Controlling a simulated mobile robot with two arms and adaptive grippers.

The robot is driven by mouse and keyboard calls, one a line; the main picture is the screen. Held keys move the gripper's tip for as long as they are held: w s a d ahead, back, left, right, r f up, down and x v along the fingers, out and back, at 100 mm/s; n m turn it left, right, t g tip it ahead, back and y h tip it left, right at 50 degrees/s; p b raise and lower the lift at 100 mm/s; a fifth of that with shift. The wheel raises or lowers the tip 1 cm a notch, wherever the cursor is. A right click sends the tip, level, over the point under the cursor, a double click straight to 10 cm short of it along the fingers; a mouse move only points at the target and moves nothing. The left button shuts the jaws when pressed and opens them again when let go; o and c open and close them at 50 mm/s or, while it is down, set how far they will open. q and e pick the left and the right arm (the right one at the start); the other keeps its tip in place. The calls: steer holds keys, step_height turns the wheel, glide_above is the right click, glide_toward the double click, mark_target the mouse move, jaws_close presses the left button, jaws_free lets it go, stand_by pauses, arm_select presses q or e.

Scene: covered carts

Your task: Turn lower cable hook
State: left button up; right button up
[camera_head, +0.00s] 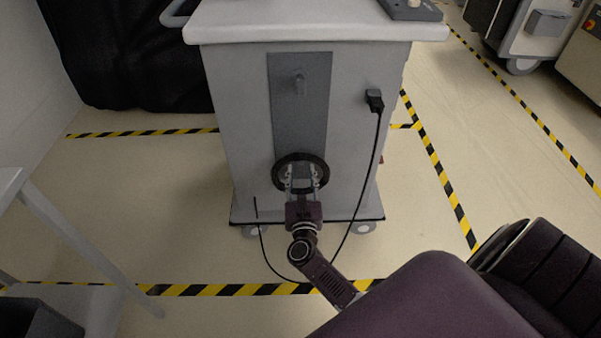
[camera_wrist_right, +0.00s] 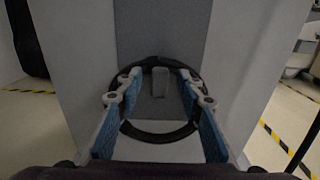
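A grey cart (camera_head: 235,120) has a dark grey panel (camera_head: 300,125) on its side. The upper hook (camera_head: 300,83) points up near the top of the panel. The lower cable hook (camera_wrist_right: 160,82) is a small grey upright peg in the right wrist view; in the head view my gripper covers it. A coiled black cable (camera_wrist_right: 155,135) hangs in a ring around the lower hook. My right gripper (camera_head: 302,180) is open in front of the coil, its blue-padded fingers on either side of the hook, with visible gaps. My left gripper is not in view.
A black plug (camera_head: 375,100) sits in the cart's side, and its cable drops to the floor below my right arm. A light-coloured table frame (camera_head: 70,235) stands at left. Black-and-yellow tape (camera_head: 230,290) marks the floor. Other carts (camera_head: 535,30) stand far right.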

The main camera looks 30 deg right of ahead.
steer(key=shift+w+d, duration=0.3)
steer(key=shift+w, duration=0.1)
steer(key=shift+c, duration=0.5)
jaws_close()
